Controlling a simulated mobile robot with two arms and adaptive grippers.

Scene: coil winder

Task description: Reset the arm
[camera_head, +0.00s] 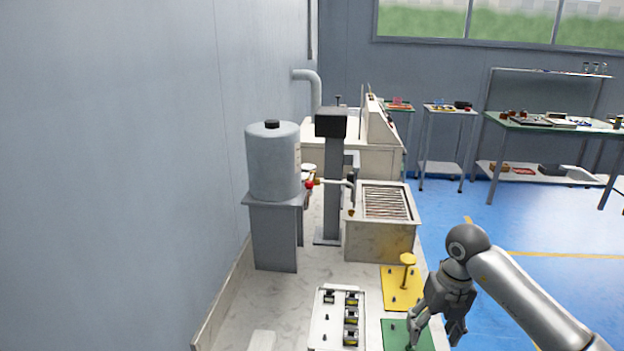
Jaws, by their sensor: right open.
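My right arm comes in from the lower right. My right gripper (431,332) points down, open, with its fingers at the right edge of a green plate (396,337) on the bench. Part of the green plate is hidden behind the gripper, and I cannot tell whether a finger touches it. No object shows clearly between the fingers. My left gripper is out of view.
A yellow plate (393,297) with a yellow knob (407,259) sits just behind the gripper. A white tray (322,335) with dark parts lies to the left. A slatted metal box (378,240) and a grey tank (272,165) stand farther back. Blue floor (560,260) is open at right.

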